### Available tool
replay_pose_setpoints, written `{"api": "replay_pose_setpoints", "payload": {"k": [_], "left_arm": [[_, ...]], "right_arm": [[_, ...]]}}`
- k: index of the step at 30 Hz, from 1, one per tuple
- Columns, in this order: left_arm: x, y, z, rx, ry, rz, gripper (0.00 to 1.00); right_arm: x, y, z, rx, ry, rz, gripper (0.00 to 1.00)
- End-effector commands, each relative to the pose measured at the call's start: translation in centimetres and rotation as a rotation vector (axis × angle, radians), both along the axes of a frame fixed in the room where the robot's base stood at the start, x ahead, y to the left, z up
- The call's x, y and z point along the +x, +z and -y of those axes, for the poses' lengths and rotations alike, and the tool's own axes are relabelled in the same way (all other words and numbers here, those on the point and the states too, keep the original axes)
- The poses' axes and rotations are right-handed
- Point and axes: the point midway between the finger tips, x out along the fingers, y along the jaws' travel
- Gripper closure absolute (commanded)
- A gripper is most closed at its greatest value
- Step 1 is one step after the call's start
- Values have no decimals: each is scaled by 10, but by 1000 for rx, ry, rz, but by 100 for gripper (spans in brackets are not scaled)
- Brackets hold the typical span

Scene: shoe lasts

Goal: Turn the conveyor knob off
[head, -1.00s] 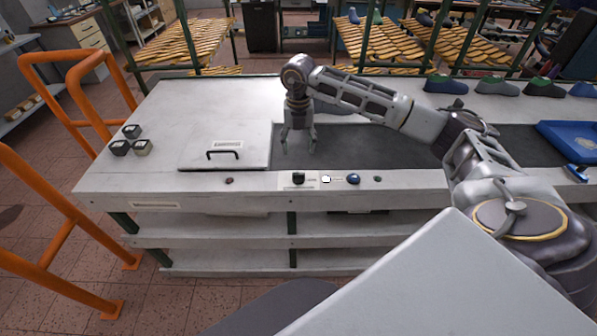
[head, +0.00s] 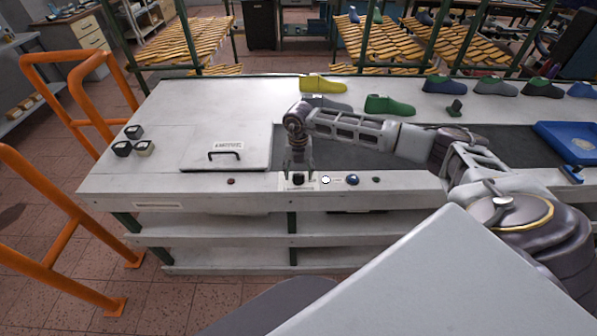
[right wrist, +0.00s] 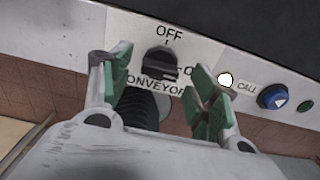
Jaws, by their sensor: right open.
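The conveyor knob (head: 298,180) is a dark round knob on the front edge of the worktable. In the right wrist view the knob (right wrist: 160,63) sits below the printed word OFF, with the word CONVEYOR under it and a partly hidden label at its right. I cannot tell for sure which label its pointer faces. My right gripper (head: 298,173) is open at the knob. In the right wrist view its green-padded fingers (right wrist: 158,76) stand on either side of the knob, with a gap on both sides. My left gripper is not in view.
A blue call button (right wrist: 273,97) and a small white light (right wrist: 225,80) are right of the knob. A handled hatch (head: 225,156) lies to the left. Yellow and green shoe lasts (head: 322,84) stand at the back. A blue tray (head: 567,141) is at the right.

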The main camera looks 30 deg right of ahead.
Motion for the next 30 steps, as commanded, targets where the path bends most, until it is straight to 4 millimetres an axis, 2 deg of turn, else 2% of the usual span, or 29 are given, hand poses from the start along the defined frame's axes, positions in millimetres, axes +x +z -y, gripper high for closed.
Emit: {"api": "replay_pose_setpoints", "payload": {"k": [6,15,26,30], "left_arm": [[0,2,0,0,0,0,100],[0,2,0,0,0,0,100],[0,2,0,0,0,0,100],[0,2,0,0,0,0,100]], "right_arm": [[0,-11,0,0,0,0,39],[0,-12,0,0,0,0,39],[0,-12,0,0,0,0,85],[0,-12,0,-1,2,-1,85]]}}
